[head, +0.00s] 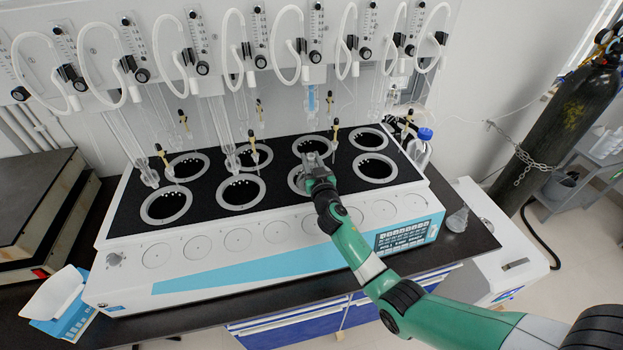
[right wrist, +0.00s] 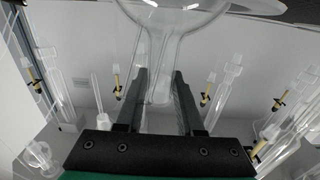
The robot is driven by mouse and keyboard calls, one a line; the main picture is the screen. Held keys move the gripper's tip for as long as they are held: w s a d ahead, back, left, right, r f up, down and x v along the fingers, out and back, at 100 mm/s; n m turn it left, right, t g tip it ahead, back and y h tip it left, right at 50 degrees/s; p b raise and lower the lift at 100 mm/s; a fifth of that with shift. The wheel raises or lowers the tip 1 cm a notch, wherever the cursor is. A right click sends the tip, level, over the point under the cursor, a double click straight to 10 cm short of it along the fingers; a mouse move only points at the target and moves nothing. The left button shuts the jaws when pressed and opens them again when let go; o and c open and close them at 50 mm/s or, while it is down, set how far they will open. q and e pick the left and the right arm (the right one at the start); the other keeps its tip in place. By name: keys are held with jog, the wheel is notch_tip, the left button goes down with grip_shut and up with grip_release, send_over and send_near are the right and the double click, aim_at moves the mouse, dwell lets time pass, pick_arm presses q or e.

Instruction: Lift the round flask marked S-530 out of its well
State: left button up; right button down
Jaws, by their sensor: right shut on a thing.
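A clear round flask (right wrist: 163,50) shows in the right wrist view, its bulb at the top of the picture and its neck between my fingers. I cannot read a marking on it. My right gripper (right wrist: 158,85) is shut on the flask's neck. In the head view the right gripper (head: 312,160) is over the front-row well (head: 294,180), third from the left. The gripper hides most of that well, and I cannot make out the flask there or how high it sits. My left gripper is not in view.
The white multi-well distiller (head: 250,275) has two rows of round wells in a black top. Glass tubes and white hoses (head: 165,40) hang behind. A blue-capped bottle (head: 424,140) and a small conical flask (head: 457,220) stand at the right. A scale (head: 62,310) stands front left.

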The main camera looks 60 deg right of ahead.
jog(key=shift+r, duration=0.1)
notch_tip(320, 180, up, 9)
jog(key=p, duration=0.7)
jog(key=shift+f, duration=0.2)
